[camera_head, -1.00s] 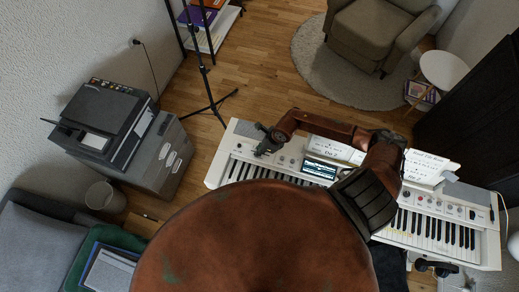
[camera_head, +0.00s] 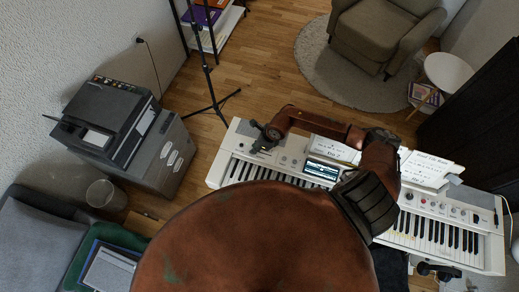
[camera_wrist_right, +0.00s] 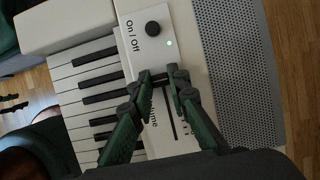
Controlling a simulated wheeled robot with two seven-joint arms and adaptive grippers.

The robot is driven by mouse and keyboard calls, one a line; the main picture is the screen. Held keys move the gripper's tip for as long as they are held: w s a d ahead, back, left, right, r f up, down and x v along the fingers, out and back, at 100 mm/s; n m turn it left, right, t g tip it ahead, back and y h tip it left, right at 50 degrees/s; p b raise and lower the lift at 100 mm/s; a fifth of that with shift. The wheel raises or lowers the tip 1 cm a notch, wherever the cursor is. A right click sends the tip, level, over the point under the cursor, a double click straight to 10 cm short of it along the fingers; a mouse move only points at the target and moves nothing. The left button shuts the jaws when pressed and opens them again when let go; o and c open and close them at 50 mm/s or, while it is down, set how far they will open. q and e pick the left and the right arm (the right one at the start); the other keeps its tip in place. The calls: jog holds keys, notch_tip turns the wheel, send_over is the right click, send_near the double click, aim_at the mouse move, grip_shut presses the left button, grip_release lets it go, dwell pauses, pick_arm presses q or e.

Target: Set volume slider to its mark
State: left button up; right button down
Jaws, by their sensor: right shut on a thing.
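The white digital piano (camera_head: 230,170) stands in the middle and right of the head view. My right gripper (camera_head: 263,146) is over its panel near the left end. In the right wrist view, my right gripper (camera_wrist_right: 166,73) has its two fingertips close together at the upper end of the dark volume slider slot (camera_wrist_right: 171,122). It is shut on the slider's cap, which the fingertips mostly hide. The fingers partly cover the volume label (camera_wrist_right: 153,104) beside the slot. I cannot make out the target mark. My left gripper is not in view.
A black On/Off knob (camera_wrist_right: 152,28) and a small lit green light (camera_wrist_right: 169,43) sit just above the fingertips. A grey speaker grille (camera_wrist_right: 233,70) lies to the right, and keys (camera_wrist_right: 92,88) to the left. A lit screen (camera_head: 321,170) and paper sheets (camera_head: 425,168) are farther along the piano.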

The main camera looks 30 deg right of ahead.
jog(key=shift+w+r, duration=0.2)
jog(key=c, duration=2.2)
grip_release()
jog(key=o, duration=0.4)
jog(key=shift+s+f, duration=0.1)
jog(key=shift+c, duration=0.2)
jog(key=v, duration=1.2)
